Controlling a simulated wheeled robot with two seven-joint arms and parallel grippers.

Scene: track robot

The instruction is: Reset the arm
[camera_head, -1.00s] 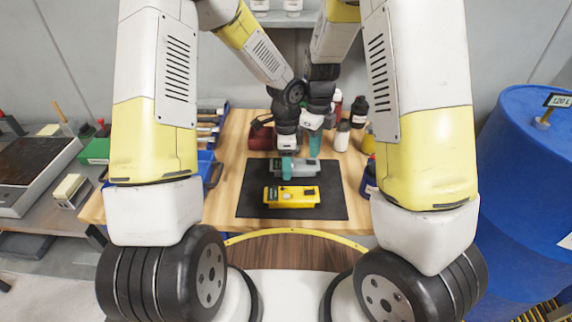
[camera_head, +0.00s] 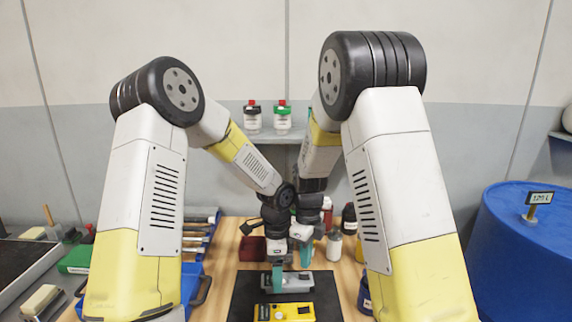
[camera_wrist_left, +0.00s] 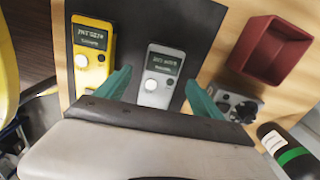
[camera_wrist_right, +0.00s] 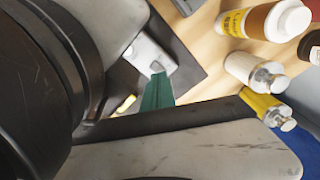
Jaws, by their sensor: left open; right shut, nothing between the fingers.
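My left gripper (camera_wrist_left: 160,92) is open in the left wrist view, its two teal fingers spread on either side of a grey meter (camera_wrist_left: 160,75), with nothing held. In the head view its teal finger (camera_head: 278,275) hangs by the grey meter (camera_head: 290,282). My right gripper (camera_head: 305,256) is shut and empty, raised to the right of the left one. Its teal fingers are together in the right wrist view (camera_wrist_right: 157,92). A yellow meter (camera_head: 284,312) lies in front of the grey one on a black mat (camera_head: 243,291).
A dark red bin (camera_head: 251,249) stands behind the mat, and bottles (camera_head: 334,246) stand to the right. Blue trays with tools (camera_head: 194,285) are at left. A shelf holds two jars (camera_head: 253,120). A blue drum (camera_head: 515,250) stands at far right.

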